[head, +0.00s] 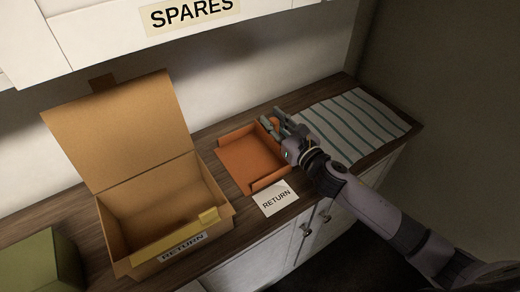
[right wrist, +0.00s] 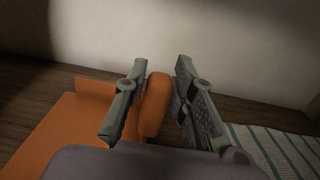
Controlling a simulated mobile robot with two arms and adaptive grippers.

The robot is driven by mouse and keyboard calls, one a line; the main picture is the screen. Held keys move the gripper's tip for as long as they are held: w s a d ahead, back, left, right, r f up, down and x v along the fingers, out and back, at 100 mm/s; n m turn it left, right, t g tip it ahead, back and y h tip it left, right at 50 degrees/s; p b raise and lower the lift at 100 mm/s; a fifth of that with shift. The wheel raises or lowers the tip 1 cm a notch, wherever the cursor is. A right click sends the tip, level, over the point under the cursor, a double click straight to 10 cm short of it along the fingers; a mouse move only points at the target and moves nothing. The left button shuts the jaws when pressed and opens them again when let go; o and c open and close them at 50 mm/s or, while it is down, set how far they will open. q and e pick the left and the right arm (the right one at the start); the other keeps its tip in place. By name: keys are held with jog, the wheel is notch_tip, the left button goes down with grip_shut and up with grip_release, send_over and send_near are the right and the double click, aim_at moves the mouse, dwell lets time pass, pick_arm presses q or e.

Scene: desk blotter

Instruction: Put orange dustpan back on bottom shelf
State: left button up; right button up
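The orange dustpan (head: 250,160) lies on the wooden counter, between the cardboard box and a striped cloth. My right gripper (head: 272,120) is at the dustpan's back right corner in the head view. In the right wrist view, its two fingers (right wrist: 162,95) stand on either side of the upright orange handle (right wrist: 155,105). The left finger is close against the handle, and a thin gap shows on the right, so the gripper looks open around it. My left gripper is not in view. No bottom shelf can be made out.
An open cardboard box (head: 112,222) with a RETURN label stands left of the dustpan. A RETURN card (head: 275,198) lies in front of it. A striped cloth (head: 355,120) lies to the right. A green box (head: 40,262) is at far left. A SPARES cabinet (head: 110,30) hangs above.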

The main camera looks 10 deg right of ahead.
grip_shut()
jog(key=shift+r, duration=0.15)
dwell(0.4)
